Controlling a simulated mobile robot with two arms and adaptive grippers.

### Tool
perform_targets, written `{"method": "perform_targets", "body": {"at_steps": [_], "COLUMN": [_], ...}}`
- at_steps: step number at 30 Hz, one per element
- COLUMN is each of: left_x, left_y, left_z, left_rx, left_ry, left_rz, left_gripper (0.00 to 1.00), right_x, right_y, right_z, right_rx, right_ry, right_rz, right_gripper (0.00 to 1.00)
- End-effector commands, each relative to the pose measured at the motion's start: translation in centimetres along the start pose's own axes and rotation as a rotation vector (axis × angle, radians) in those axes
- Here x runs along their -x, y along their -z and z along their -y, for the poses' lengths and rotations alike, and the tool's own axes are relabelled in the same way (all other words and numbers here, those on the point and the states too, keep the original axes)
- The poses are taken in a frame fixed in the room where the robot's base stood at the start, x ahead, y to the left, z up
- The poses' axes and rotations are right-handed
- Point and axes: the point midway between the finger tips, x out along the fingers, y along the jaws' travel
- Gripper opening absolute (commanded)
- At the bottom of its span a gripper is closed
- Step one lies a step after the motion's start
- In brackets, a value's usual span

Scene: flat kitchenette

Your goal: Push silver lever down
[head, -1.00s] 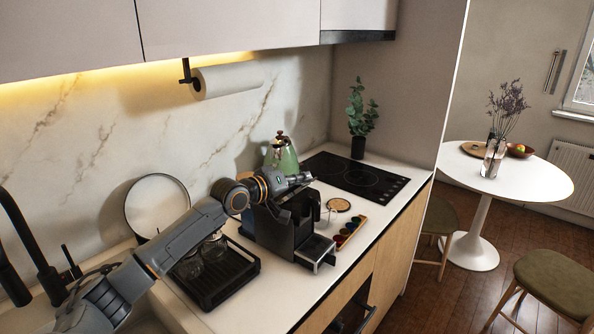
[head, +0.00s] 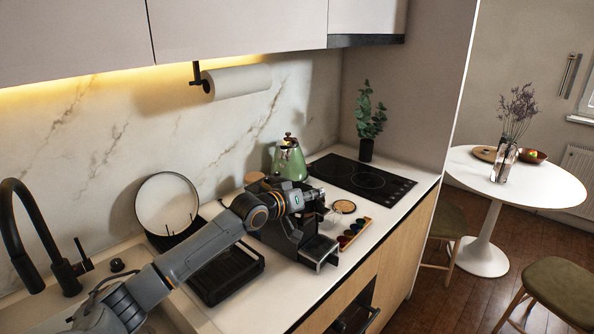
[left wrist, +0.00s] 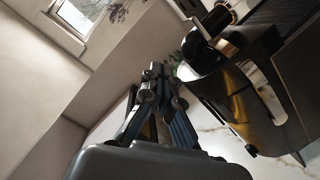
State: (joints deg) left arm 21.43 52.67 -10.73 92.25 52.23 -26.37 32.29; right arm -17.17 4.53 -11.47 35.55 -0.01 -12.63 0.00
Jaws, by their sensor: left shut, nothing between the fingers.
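The black coffee machine (head: 283,238) stands on the counter, with its silver-edged drip tray (head: 319,252) facing the front. My left gripper (head: 318,195) is shut and empty above the machine's top, and my arm hides part of it. I cannot make out the silver lever in the head view. In the left wrist view the shut fingers (left wrist: 155,75) point up, beside the glossy machine body (left wrist: 235,95). A shiny silver part (left wrist: 226,47) shows on it, apart from the fingertips in the picture; I cannot tell whether it is the lever. My right gripper is not in view.
A green kettle (head: 289,161) stands behind the machine, beside the black hob (head: 365,179). A capsule holder (head: 354,233) and a round wooden coaster (head: 344,206) lie to the right. A black rack (head: 226,276) sits to the left, near the sink tap (head: 40,235).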

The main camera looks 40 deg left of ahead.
Motion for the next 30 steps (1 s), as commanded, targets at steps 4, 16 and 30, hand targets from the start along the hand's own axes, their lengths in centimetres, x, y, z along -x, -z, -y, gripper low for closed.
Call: {"method": "perform_targets", "body": {"at_steps": [4, 16, 30], "left_x": [0.0, 0.3, 6.5], "left_y": [0.0, 2.8, 2.7], "left_z": [0.0, -1.8, -2.7], "left_rx": [0.001, 0.002, -0.002], "left_ry": [0.000, 0.000, 0.002], "left_rz": [0.000, -0.001, 0.002], "left_gripper": [0.00, 0.00, 0.00], "right_x": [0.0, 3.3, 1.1], "right_y": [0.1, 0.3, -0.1], "right_z": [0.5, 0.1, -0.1], "right_rx": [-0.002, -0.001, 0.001], "right_ry": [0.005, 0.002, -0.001], "right_rz": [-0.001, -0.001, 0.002], "right_gripper": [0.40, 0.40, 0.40]}}
